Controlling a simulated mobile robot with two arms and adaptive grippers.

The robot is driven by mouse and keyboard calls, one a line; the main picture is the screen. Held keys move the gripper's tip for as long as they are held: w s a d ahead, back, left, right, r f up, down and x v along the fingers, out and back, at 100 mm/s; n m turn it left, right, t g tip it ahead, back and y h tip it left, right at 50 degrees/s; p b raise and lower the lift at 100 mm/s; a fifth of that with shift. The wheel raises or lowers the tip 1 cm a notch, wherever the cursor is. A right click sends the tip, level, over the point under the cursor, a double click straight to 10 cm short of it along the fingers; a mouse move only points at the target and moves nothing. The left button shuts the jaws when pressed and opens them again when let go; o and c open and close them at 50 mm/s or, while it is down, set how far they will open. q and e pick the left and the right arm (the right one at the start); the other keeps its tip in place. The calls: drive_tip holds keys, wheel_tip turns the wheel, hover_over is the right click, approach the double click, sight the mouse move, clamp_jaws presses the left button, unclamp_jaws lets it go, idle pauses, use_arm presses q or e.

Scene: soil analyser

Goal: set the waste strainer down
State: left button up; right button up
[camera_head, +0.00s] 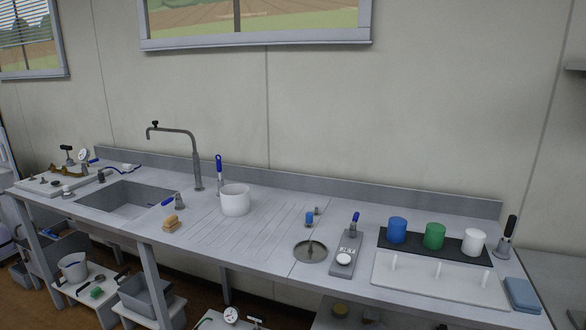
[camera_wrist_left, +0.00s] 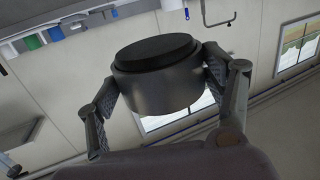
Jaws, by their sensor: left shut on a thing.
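My left gripper (camera_wrist_left: 160,82) is shut on a short, dark grey cylinder with a black flat face, which looks like the waste strainer (camera_wrist_left: 152,92). One finger presses on each side of it. In the left wrist view it hangs in the air, clear of the counter, which shows at the top of that view. In the head view neither gripper nor the held strainer is seen. The sink (camera_head: 125,198) is at the left of the counter; its drain cannot be made out. My right gripper is in neither view.
A tall tap (camera_head: 197,165) stands behind the sink's right side. Coloured cups (camera_head: 434,236) are at the right. The ribbed drainboard (camera_head: 265,235) has bare room.

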use_arm(q)
drive_tip(key=shift+s+a+r, duration=0.15)
drive_tip(key=shift+s+r, duration=0.15)
drive_tip(key=shift+s, duration=0.05)
drive_tip(key=w+d+f+m+h, duration=0.1)
drive_tip(key=w+f, duration=0.3)
drive_tip(key=w, duration=0.7)
drive_tip(key=w+d+f+m+h, duration=0.15)
drive_tip(key=w+f, duration=0.25)
drive_tip(key=w, duration=0.7)
drive_tip(key=w+a, duration=0.3)
drive_tip(key=w, duration=0.5)
drive_tip(key=shift+w+r+n, duration=0.2)
drive_tip(key=shift+r+n, duration=0.15)
drive_tip(key=shift+r, duration=0.1)
drive_tip(key=shift+a+r, duration=0.1)
